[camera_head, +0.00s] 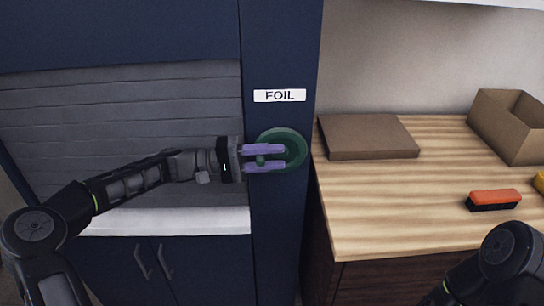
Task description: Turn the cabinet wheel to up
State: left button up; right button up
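The cabinet wheel (296,150) is a round dark green disc on the blue front panel of the cabinet, below a white label reading FOIL (280,96). My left gripper (279,157) reaches in from the left with its two purple fingers over the wheel's face. The fingers are apart, one above the other, with a small green part of the wheel, like a knob, showing between them. I cannot tell whether they touch it. Of my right arm, only dark links show at the bottom right; its gripper is out of view.
A grey slatted shutter (120,110) fills the cabinet opening at the left, above a pale ledge (165,221) and lower doors. A wooden counter (380,205) at the right holds a flat brown box (367,136), an open cardboard box (508,124) and an orange brush (494,198).

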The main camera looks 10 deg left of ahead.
pick_arm(q)
grip_shut()
dwell(1.1)
